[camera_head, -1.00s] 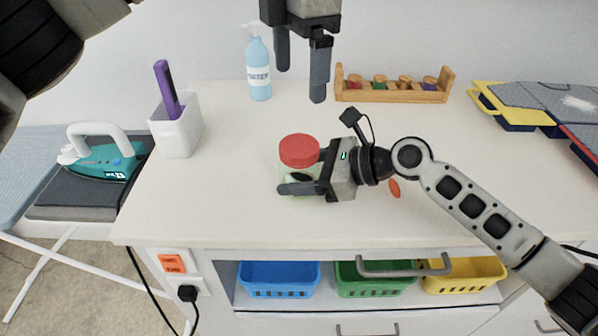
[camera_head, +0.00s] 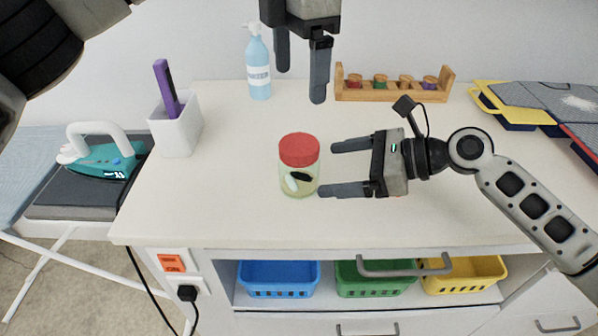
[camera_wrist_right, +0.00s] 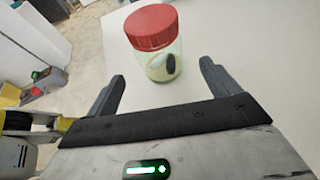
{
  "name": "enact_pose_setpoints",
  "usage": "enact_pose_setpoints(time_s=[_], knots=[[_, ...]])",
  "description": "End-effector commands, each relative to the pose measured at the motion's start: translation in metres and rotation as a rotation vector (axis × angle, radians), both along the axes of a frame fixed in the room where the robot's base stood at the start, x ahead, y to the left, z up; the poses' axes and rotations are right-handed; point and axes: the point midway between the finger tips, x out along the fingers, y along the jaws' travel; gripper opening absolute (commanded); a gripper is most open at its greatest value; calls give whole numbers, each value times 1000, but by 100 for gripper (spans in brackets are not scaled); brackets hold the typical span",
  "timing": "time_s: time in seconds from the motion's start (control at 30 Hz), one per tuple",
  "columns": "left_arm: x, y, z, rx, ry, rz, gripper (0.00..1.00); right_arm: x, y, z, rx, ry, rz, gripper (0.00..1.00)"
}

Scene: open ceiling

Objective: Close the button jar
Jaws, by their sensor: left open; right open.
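The button jar (camera_head: 299,178) is a clear jar standing upright on the white table, with a red lid (camera_head: 299,150) sitting on its top. A black and a white button show inside. My right gripper (camera_head: 334,168) is open and empty just to the right of the jar, its fingers pointing at it and apart from it. The right wrist view shows the jar (camera_wrist_right: 160,62) and its red lid (camera_wrist_right: 151,26) beyond the open fingers. My left gripper (camera_head: 300,85) is open and empty, held above the back of the table with fingers pointing down.
A white holder with a purple item (camera_head: 176,125) and a blue pump bottle (camera_head: 258,70) stand at the back left. A wooden rack with spools (camera_head: 392,86) is at the back. Baskets (camera_head: 375,280) sit in a shelf below the front edge. The table left of the jar is clear.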

Motion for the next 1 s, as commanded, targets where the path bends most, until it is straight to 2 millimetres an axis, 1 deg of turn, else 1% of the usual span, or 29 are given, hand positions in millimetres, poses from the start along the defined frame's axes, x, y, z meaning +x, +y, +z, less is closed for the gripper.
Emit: enact_pose_setpoints(time_s=[0.03, 0.2, 0.3, 0.4, 0.57, 1.0], knots=[[0, 0, -2, 0, 0, 0, 83, -3, -13, 3, -3, -1, -4, 88], [0, 0, -4, 0, 0, 0, 83, -12, -45, 17, -3, 1, -2, 88], [0, 0, -5, 0, 0, 0, 83, -16, -58, 24, -2, 0, -2, 88], [0, 0, -6, 0, 0, 0, 83, -18, -67, 28, -2, 1, 0, 88], [0, 0, -6, 0, 0, 0, 83, -20, -72, 31, 0, 0, 1, 88], [0, 0, -6, 0, 0, 0, 83, -20, -72, 31, 1, 0, 0, 88]])
